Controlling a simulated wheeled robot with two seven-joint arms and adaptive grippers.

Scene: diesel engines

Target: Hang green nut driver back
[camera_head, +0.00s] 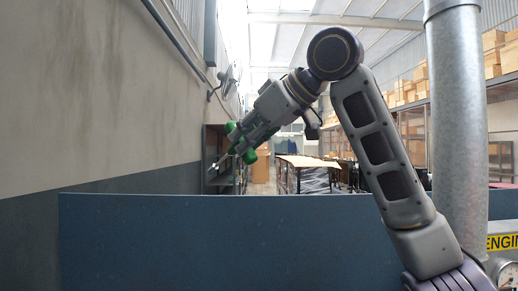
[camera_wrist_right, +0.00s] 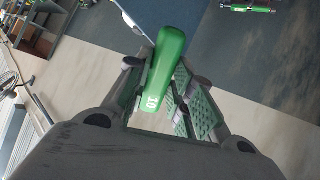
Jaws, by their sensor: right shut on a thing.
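The green nut driver (camera_wrist_right: 166,62) shows in the right wrist view as a green handle marked "10". It lies between the fingers of my right gripper (camera_wrist_right: 160,90), which is shut on it. The fingers have green perforated pads. In the head view my right gripper (camera_head: 240,144) is raised above the blue panel, left of centre, pointing down-left. Green shows around its fingers there, but I cannot clearly tell handle from pads. The driver's tip is hard to make out. My left gripper is in neither view.
A blue panel (camera_head: 240,245) spans the front. A thick metal pipe (camera_head: 460,120) stands at the right, above a yellow sign (camera_head: 503,242) and a gauge (camera_head: 508,275). A bare wall (camera_head: 90,90) runs along the left. Shelving (camera_head: 218,160) stands behind the gripper.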

